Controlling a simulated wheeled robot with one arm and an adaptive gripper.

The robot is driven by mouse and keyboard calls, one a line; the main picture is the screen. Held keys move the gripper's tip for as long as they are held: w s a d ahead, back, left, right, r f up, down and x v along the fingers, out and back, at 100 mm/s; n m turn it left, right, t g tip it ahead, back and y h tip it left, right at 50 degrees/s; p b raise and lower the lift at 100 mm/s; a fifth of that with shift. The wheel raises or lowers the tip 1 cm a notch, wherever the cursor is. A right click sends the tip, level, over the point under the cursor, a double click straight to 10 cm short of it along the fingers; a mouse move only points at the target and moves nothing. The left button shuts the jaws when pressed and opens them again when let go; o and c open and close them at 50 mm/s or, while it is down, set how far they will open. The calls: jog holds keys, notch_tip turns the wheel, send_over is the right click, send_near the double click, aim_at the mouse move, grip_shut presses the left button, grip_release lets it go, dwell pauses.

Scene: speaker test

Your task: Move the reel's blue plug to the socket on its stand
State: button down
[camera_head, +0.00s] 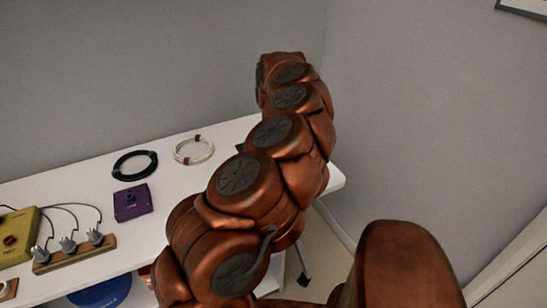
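A round blue object (100,292), possibly the reel, shows below the table's front edge at the lower left, partly cut off by the frame. No plug that is clearly blue can be made out. A wooden strip (75,254) on the table holds several grey plugs (68,244) upright, with thin black cables. I cannot tell which thing is the reel's stand or socket. My arm rises across the middle of the view, and my gripper does not show.
The white table (190,225) carries a black cable coil (135,165), a white coil with red ties (193,150) and a yellow-green box (19,237) with a red fitting. A grey wall stands behind. My arm hides the table's right part.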

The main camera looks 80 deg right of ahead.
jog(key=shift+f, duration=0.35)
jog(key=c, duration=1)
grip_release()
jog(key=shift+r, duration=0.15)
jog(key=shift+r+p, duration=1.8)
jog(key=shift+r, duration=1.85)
